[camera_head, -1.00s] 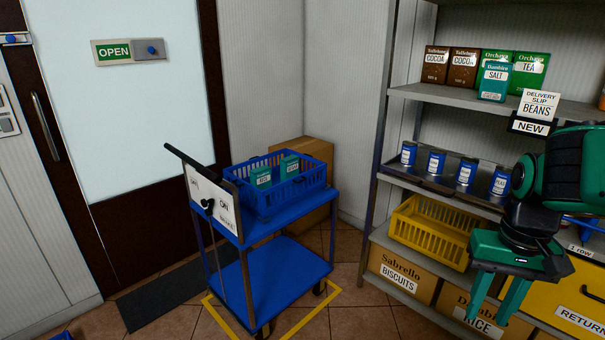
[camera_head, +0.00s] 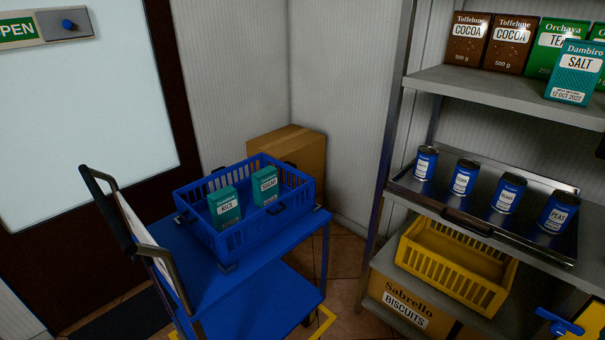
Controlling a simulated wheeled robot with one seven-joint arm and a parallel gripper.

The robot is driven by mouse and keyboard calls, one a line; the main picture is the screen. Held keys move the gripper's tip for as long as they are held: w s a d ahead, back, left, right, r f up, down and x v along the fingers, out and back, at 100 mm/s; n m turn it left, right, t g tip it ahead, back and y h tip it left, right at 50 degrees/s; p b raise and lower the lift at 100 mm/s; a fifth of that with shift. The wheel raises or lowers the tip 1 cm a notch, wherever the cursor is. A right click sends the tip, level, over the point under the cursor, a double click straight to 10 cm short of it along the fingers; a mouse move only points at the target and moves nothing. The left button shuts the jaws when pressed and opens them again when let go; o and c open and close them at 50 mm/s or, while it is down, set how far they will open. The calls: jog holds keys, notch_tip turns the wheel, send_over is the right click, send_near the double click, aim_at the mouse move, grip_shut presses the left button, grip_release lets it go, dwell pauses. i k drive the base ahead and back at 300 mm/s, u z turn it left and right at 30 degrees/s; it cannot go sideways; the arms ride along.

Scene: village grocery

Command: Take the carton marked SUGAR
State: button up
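The SUGAR carton (camera_head: 265,186) is a small teal box with a white label. It stands upright in the blue basket (camera_head: 224,244), towards its right side. A second teal carton, whose label seems to read RICE (camera_head: 224,208), stands to its left and nearer. The basket rests on the top deck of the blue trolley (camera_head: 178,246). My gripper is not in view.
The trolley's dark handle (camera_head: 116,212) rises at its left end. A cardboard box (camera_head: 300,152) stands behind it by the wall. At right, the shelving holds a tray of cans (camera_head: 463,178), a yellow crate (camera_head: 447,272) and a SALT carton (camera_head: 576,73). Some floor shows between trolley and shelving.

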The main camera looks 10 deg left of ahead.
aim_at(265, 180)
jog(key=u, duration=0.15)
jog(key=i, duration=1.25)
jog(key=u, duration=0.1)
